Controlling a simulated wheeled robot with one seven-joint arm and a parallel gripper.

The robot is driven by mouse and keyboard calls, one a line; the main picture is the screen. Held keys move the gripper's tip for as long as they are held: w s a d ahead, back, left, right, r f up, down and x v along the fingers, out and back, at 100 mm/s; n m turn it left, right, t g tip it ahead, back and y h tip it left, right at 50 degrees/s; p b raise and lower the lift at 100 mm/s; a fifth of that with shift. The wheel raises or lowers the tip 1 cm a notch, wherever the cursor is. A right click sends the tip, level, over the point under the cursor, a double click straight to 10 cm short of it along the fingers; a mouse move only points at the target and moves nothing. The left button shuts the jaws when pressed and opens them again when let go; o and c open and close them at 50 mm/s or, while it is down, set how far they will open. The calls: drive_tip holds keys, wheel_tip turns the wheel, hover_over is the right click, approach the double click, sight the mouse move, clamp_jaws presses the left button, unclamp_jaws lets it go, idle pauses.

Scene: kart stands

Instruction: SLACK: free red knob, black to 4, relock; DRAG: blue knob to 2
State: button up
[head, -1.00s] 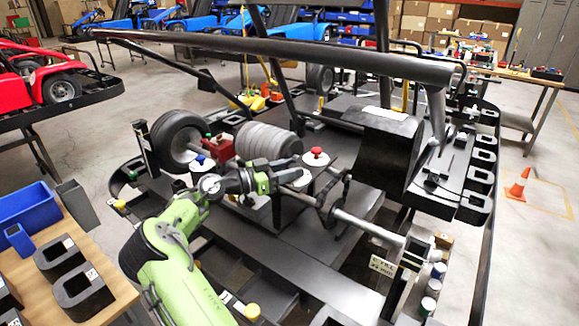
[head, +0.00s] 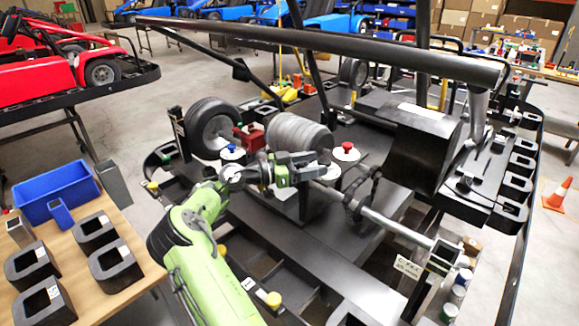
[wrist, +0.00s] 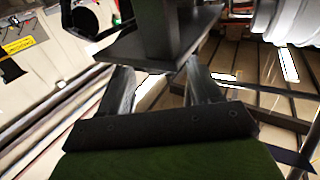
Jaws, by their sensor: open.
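The red knob (head: 347,146) stands on a white round dial (head: 346,155) on the kart's dark bench, right of my gripper. The blue knob (head: 232,148) stands on another white dial, left of my gripper. My gripper (head: 318,164) reaches over the bench between the two knobs; a third pale dial (head: 327,173) shows partly beside its fingers. No black knob can be made out; the gripper may hide it. In the wrist view my gripper (wrist: 158,72) has its two fingers apart with nothing held, close to a dark plate and post (wrist: 155,40). Dial numbers are unreadable.
A grey ribbed roller (head: 300,135) and a black tyre (head: 210,128) stand behind the knobs. A long black bar (head: 330,45) crosses above. A grey shaft (head: 395,227) runs to the right. A wooden table with a blue bin (head: 58,190) is at left.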

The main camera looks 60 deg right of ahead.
drive_tip(key=p+v, duration=0.2)
drive_tip(key=v, duration=1.1)
drive_tip(key=shift+w+a, duration=0.2)
drive_tip(key=shift+a, duration=0.05)
drive_tip(key=shift+r, duration=0.1)
